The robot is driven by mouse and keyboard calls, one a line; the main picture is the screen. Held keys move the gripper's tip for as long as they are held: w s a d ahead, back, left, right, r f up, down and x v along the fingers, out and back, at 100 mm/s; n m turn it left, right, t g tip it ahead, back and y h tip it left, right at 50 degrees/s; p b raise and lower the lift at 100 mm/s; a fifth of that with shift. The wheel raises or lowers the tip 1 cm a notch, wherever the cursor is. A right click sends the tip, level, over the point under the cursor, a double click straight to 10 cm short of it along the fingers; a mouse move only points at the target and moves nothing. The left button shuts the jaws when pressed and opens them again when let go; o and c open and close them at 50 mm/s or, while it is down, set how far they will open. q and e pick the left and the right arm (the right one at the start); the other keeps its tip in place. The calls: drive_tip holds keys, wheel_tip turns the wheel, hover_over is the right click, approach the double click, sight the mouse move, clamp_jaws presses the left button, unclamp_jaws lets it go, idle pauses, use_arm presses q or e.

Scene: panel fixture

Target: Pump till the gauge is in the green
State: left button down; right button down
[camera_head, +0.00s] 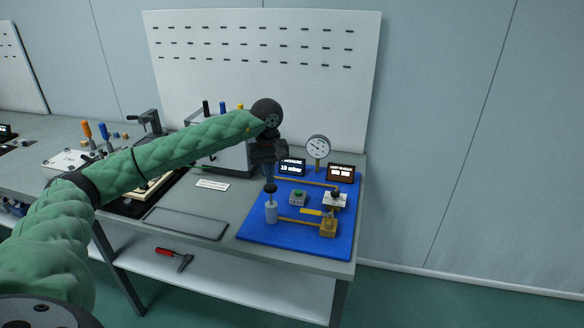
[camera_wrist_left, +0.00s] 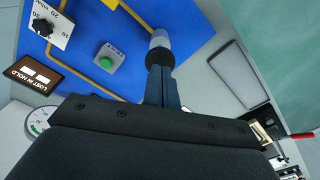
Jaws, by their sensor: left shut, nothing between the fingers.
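The round white gauge (camera_head: 318,147) stands on a post at the back of the blue board; its needle is too small to read surely. It is partly cut off in the left wrist view (camera_wrist_left: 38,122), where a green band shows. The pump (camera_head: 271,212) is a pale upright cylinder with a dark knob (camera_head: 270,188) on top. My left gripper (camera_head: 270,175) is shut and empty, pointing down right over the knob. The left wrist view shows the fingers (camera_wrist_left: 161,85) lined up with the pump (camera_wrist_left: 160,40); I cannot tell whether they touch it. My right gripper is out of view.
The blue board (camera_head: 290,242) carries a green button (camera_head: 297,198), a dial knob (camera_head: 335,195), yellow pipes and a brass block (camera_head: 328,229). Two small displays (camera_head: 292,167) (camera_head: 340,172) stand behind. A grey tray (camera_head: 186,223) lies to the left.

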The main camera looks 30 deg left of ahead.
sight(270, 187)
use_arm(q)
drive_tip(key=shift+f, duration=0.15)
drive_tip(key=shift+f+b, duration=2.1)
drive_tip(key=shift+f, duration=0.55)
drive_tip(key=shift+r+p, duration=0.9)
drive_tip(key=shift+r, duration=1.85)
drive_tip(key=shift+f, duration=0.1)
drive_tip(key=shift+f+b, duration=2.05)
drive_tip(key=shift+f, duration=0.55)
drive_tip(key=shift+r+p, duration=1)
drive_tip(key=shift+r, duration=1.7)
drive_tip(key=shift+f, duration=0.15)
